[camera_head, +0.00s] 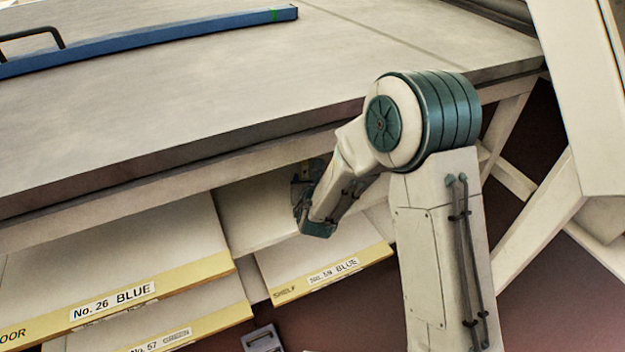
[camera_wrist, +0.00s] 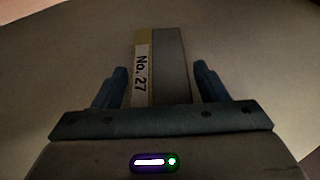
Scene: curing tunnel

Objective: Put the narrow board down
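The narrow board (camera_wrist: 172,65) shows in the wrist view, with a grey face and a yellowish edge with a white label reading "No. 27". It lies between the two dark blue fingers of my gripper (camera_wrist: 162,68), its near end close to the palm. The fingers stand apart, with a gap on each side of the board, so my gripper is open around it. A plain pale brown surface is behind the board. In the head view my arm reaches under the table's edge; the fingers and the narrow board cannot be made out there.
A large grey table top (camera_head: 230,90) carries a blue bar (camera_head: 160,38) with a black handle. Below it are yellow-edged boards labelled "No. 26 BLUE" (camera_head: 120,245), "No. 57" (camera_head: 215,308) and "SHELF" (camera_head: 340,240). A grey object (camera_head: 262,340) is at the bottom. Pale braces (camera_head: 540,215) stand at right.

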